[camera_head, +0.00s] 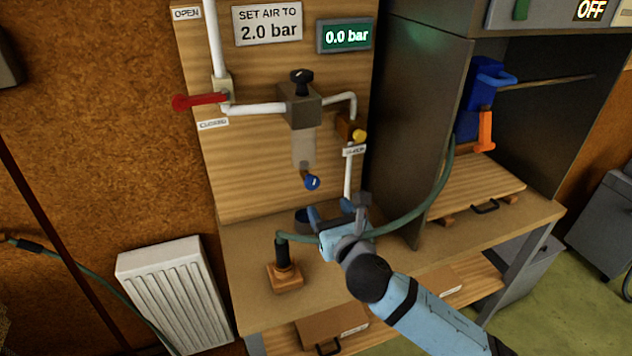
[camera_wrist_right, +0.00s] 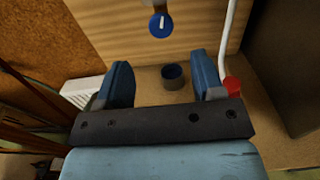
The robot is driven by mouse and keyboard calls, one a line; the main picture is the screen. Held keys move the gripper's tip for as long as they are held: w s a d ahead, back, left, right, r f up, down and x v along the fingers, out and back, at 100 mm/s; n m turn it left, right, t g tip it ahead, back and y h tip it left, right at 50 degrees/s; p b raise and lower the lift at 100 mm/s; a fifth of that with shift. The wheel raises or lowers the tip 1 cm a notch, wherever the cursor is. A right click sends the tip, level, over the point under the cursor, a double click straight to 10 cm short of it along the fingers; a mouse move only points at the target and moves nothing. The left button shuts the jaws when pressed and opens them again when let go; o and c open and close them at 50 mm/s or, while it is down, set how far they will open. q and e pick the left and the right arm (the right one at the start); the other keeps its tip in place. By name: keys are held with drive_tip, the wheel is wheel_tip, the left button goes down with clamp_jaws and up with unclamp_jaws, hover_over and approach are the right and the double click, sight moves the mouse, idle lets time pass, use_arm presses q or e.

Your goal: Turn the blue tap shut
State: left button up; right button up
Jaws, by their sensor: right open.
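The blue tap (camera_head: 312,183) is a small round blue knob below the clear bowl of the air regulator (camera_head: 301,105) on the wooden board. In the right wrist view the blue tap (camera_wrist_right: 161,25) shows a white mark running nearly upright, and it lies beyond the fingers, near the top edge. My right gripper (camera_head: 330,212) is open and empty, below the blue tap and apart from it. In the right wrist view its two blue fingers (camera_wrist_right: 162,84) stand wide apart, with a dark cup between them in the picture. My left gripper is not in view.
A dark cup (camera_wrist_right: 173,77) stands on the bench under the tap. A red lever (camera_head: 199,101) sits at left, a yellow knob (camera_head: 359,136) at right. The display (camera_head: 345,36) reads 0.0 bar. A green hose (camera_head: 420,208) passes by my right gripper. A dark cabinet (camera_head: 415,120) stands at right.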

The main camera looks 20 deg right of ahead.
sight(314, 183)
drive_tip(key=w, duration=1)
drive_tip(key=shift+a+f+p, duration=0.1)
drive_tip(key=shift+p, duration=0.2)
drive_tip(key=shift+s, duration=0.1)
drive_tip(key=shift+c, duration=0.4)
drive_tip(key=c, duration=0.8)
